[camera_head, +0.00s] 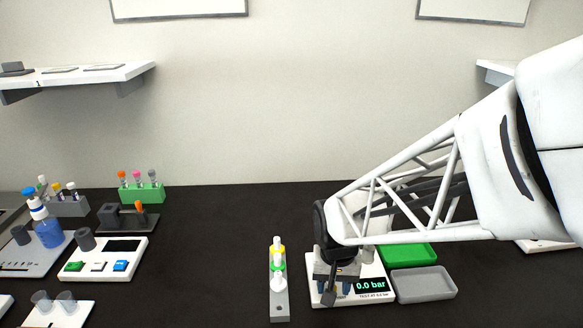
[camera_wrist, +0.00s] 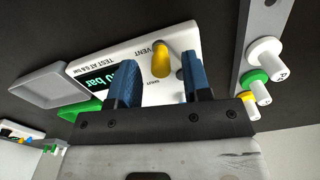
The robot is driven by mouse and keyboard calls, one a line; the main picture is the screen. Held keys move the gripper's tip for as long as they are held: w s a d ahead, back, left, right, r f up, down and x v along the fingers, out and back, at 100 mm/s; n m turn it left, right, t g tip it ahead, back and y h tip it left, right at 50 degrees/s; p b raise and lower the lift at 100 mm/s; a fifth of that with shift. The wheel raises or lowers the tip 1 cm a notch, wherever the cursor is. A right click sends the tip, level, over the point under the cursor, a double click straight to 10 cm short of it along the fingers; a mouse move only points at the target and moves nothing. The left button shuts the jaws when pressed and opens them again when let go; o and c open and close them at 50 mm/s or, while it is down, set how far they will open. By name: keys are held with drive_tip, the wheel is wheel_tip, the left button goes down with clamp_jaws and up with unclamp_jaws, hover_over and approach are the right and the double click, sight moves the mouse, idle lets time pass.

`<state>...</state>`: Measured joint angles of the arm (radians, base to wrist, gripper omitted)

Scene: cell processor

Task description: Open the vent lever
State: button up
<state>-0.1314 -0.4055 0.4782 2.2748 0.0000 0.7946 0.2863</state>
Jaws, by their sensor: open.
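The white pressure unit (camera_head: 374,298) stands on the dark bench, with a green "0.0 bar" readout. In the wrist view it (camera_wrist: 128,56) shows the printed words VENT and SHUT. A yellow lever (camera_wrist: 161,64) stands up from the unit beside these words; I cannot tell which setting it is at. My gripper (camera_head: 335,285) is over the unit and hides the lever in the head view. In the wrist view its two blue fingers are apart, with the yellow lever appearing between them. I cannot tell how far the fingertips are from the lever, and no grip shows.
A rack (camera_head: 279,302) with white, green and yellow knobs stands close left of the unit. A green tray (camera_head: 407,256) and a grey tray (camera_head: 424,283) lie to its right. A button box (camera_head: 104,259) and tube racks stand far left. The bench between is clear.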

sight(335, 287)
drive_tip(key=shift+r, duration=2.55)
drive_tip(key=shift+s+d+r, duration=0.15)
drive_tip(key=shift+s+r, duration=0.05)
drive_tip(key=shift+r, duration=0.1)
drive_tip(key=s+d+r+n+t, duration=0.1)
drive_tip(key=s+d+r+t, duration=0.1)
drive_tip(key=s+d+r, duration=0.3)
drive_tip(key=s+r, duration=0.4)
drive_tip(key=s, duration=0.2)
drive_tip(key=shift+s+d+r+n+t, duration=0.2)
drive_tip(key=shift+s+d+n+t, duration=0.1)
drive_tip(key=shift+s, duration=0.05)
drive_tip(key=shift+o, duration=0.3)
